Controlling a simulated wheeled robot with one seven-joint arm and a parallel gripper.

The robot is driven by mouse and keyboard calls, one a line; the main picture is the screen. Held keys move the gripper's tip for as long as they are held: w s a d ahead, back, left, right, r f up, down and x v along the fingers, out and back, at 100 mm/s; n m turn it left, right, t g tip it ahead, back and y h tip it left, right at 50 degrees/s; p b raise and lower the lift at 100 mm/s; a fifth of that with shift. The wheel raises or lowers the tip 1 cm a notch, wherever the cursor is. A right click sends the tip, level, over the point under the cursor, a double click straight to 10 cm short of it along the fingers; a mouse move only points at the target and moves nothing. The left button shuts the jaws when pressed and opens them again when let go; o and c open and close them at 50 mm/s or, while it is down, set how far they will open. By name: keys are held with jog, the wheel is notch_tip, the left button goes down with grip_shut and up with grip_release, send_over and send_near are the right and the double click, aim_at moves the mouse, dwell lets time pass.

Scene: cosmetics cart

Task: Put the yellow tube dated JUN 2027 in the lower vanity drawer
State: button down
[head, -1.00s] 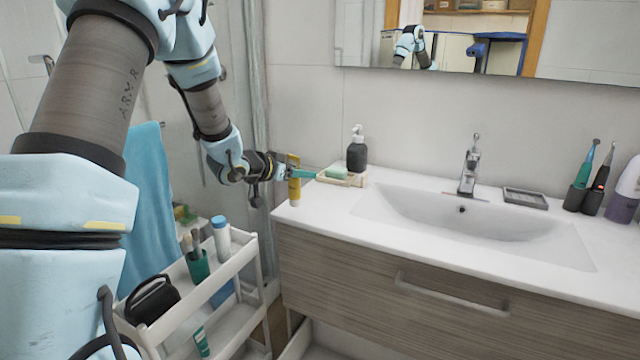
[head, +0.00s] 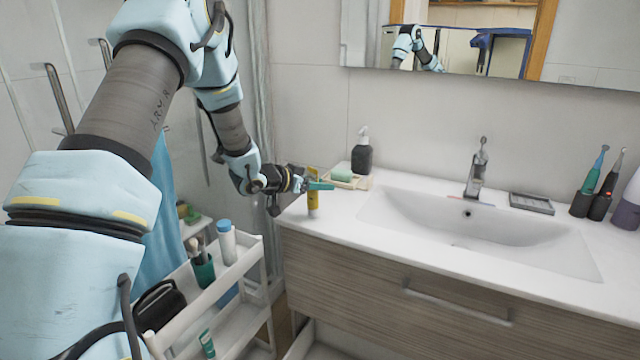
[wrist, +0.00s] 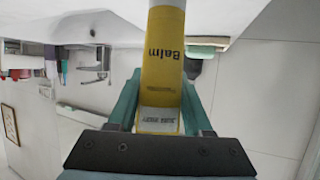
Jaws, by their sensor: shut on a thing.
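The yellow tube (head: 312,203) is held upright between my gripper's fingers over the counter's left front corner. In the wrist view the tube (wrist: 162,70) reads "Balm" upside down; a small date print on its pale end is too blurred to read surely. My gripper (head: 317,186) has its teal fingers shut on the tube; they also show in the wrist view (wrist: 160,100). I cannot tell whether the tube's lower end touches the counter. The vanity's upper drawer (head: 380,290) is shut. Below it, a pale edge of the lower drawer (head: 300,342) shows, seemingly pulled out, mostly out of frame.
A soap dish (head: 358,184) and dark pump bottle (head: 362,155) stand just behind the tube. The white cart (head: 262,255) with a blue-capped bottle (head: 226,243), a brush cup (head: 203,272) and a teal tube (head: 207,344) stands left of the vanity. The basin (head: 480,225) lies right.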

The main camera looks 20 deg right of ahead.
jog(key=shift+f, duration=0.3)
jog(key=shift+f, duration=0.15)
jog(key=shift+c, duration=1.6)
grip_release()
jog(key=shift+r, duration=0.2)
jog(key=shift+a, duration=0.35)
jog(key=b+v, duration=0.3)
jog(key=v, duration=0.8)
jog(key=shift+r, duration=0.15)
